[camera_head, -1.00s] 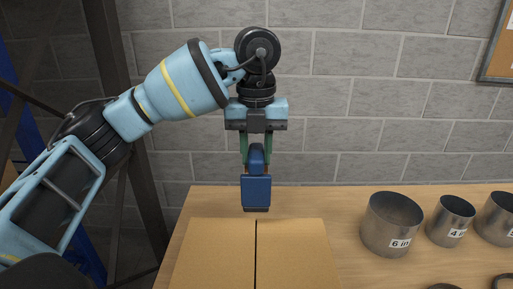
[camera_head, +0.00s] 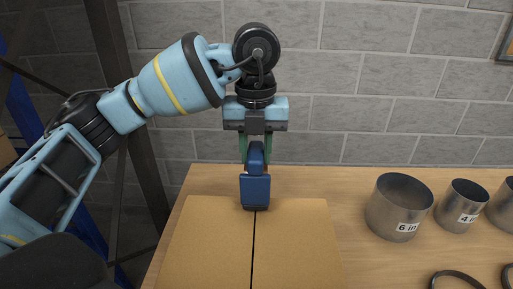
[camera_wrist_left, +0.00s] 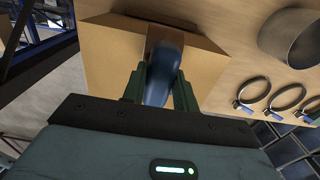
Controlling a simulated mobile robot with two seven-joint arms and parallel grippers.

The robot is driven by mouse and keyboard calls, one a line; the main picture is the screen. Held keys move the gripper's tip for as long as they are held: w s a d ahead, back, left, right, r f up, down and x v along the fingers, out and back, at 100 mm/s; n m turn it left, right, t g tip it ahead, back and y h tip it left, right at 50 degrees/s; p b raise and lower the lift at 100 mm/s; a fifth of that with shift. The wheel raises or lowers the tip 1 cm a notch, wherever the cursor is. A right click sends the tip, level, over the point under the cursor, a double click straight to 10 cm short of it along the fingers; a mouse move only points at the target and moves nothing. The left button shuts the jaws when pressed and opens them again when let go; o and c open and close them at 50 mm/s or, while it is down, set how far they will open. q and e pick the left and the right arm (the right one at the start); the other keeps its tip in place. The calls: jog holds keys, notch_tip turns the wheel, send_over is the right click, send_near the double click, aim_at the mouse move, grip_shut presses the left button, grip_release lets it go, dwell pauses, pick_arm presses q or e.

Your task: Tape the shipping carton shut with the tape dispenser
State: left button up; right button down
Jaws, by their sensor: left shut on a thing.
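The shipping carton (camera_head: 205,240) stands on the table with its top flaps closed flat and a dark seam running down the middle. It also shows in the wrist view (camera_wrist_left: 108,58). My left gripper (camera_head: 255,155) is shut on the blue tape dispenser (camera_head: 255,190), held upright with its lower end at the far end of the seam. Whether the dispenser touches the carton, I cannot tell. In the wrist view the dispenser (camera_wrist_left: 163,72) sits between the green fingers, over the carton's edge. My right gripper is not in view.
Metal duct collars stand to the right of the carton, the largest (camera_head: 399,208) marked 6 in and a smaller one (camera_head: 462,206) marked 4 in. Ring clamps (camera_head: 457,280) lie nearer on the wooden table (camera_head: 365,262). A grey block wall rises behind.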

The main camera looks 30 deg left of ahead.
aim_at(255, 159)
pick_arm(q)
jog(key=shift+f, duration=0.15)
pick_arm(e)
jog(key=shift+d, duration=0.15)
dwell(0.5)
pick_arm(q)
jog(key=shift+f, duration=0.45)
jog(key=shift+s, duration=0.1)
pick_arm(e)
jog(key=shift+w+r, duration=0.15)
